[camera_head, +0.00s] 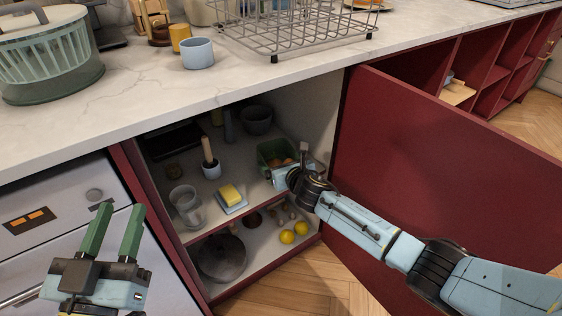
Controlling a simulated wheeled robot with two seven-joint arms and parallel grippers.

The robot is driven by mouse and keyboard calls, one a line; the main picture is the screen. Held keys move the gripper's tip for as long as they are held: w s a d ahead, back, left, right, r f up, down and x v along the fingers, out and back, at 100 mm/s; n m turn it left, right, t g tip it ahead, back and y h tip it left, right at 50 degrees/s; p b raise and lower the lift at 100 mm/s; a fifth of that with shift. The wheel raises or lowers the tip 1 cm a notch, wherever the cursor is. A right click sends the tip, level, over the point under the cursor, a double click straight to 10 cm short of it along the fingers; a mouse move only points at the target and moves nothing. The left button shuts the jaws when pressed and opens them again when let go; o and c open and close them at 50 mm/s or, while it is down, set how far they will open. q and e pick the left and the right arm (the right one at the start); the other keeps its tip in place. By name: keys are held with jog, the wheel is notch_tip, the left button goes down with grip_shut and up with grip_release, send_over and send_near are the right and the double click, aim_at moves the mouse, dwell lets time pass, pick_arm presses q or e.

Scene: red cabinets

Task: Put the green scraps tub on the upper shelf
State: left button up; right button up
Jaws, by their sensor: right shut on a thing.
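The green scraps tub (267,151) is inside the open cabinet, at the right side of the upper shelf (244,178). Brownish scraps show in it. My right gripper (283,176) reaches in from the right and is shut on the tub's near side. Its fingertips are partly hidden, and I cannot tell whether the tub's base touches the shelf. My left gripper (121,211), with green fingers, is open and empty in front of the white appliance at the lower left.
The upper shelf also holds a glass jar (187,207), a butter dish (231,198), a pestle in a mortar (210,166) and a dark bowl (256,120). A pan (221,257) and lemons (287,236) are below. The open red door (430,160) stands right.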

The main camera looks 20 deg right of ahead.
jog(key=shift+f+b, duration=0.35)
jog(key=shift+f, duration=0.1)
jog(key=o, duration=0.8)
jog(key=shift+f, duration=0.1)
jog(key=shift+s, duration=0.1)
jog(key=shift+p+v, duration=0.85)
jog(key=shift+p, duration=0.1)
jog(key=shift+p+v, duration=2.2)
jog(key=shift+v, duration=0.8)
jog(key=shift+s, duration=0.15)
